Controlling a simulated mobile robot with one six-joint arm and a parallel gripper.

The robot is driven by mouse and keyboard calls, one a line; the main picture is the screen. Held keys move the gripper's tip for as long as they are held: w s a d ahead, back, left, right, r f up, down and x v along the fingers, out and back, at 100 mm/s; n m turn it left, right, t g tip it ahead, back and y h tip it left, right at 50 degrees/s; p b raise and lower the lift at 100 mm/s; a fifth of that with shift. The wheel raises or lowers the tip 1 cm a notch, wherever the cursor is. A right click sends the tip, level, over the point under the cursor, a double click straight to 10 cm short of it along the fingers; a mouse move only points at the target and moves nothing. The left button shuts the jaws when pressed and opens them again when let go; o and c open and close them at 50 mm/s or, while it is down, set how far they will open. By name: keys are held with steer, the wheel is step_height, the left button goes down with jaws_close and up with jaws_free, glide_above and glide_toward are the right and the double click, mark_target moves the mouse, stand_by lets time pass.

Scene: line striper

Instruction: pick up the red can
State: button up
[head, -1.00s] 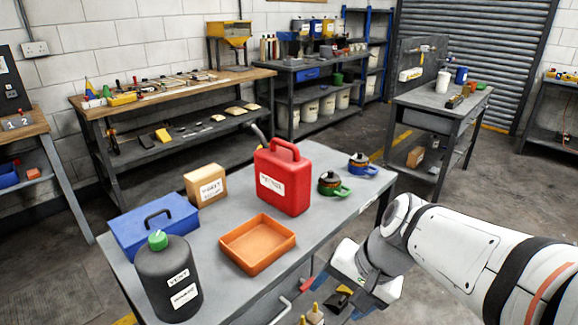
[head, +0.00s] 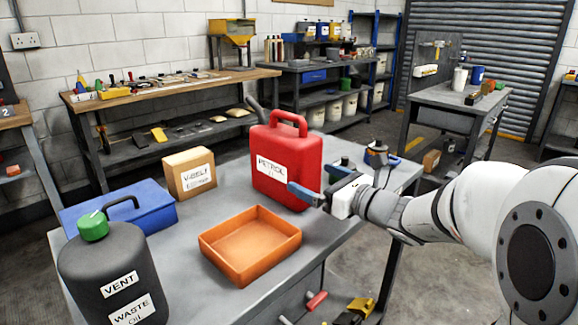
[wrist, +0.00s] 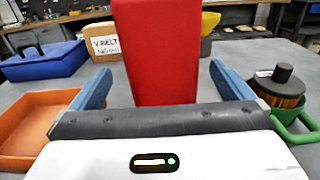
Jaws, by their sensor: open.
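The red can (head: 285,152), labelled PETROL, stands upright on the grey workbench, with a handle on top and a dark spout at its left. In the wrist view the red can (wrist: 155,50) fills the middle, its top out of frame. My gripper (head: 304,193) is level with the can's lower right side, one blue finger overlapping it in the head view. In the wrist view my gripper (wrist: 162,80) is open, with a blue finger either side of the can's outline. Gaps show on both sides. I cannot tell how far the can reaches between the fingers.
An orange tray (head: 250,278) lies in front of the can. A V-belt box (head: 190,174), blue toolbox (head: 150,212) and black waste oil bottle (head: 112,275) stand left. A green-handled container (wrist: 282,90) stands close right of my gripper, with a blue-handled one (head: 380,157) beyond.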

mark_target(277, 149)
steer(key=shift+x, duration=1.05)
steer(key=shift+b+x, duration=0.55)
steer(key=shift+x, duration=1.75)
steer(key=shift+d, duration=0.1)
steer(key=shift+c, duration=0.6)
steer(key=c, duration=1.9)
steer(key=shift+w+r, duration=0.1)
steer(key=shift+r, duration=0.2)
steer(key=shift+c, duration=0.2)
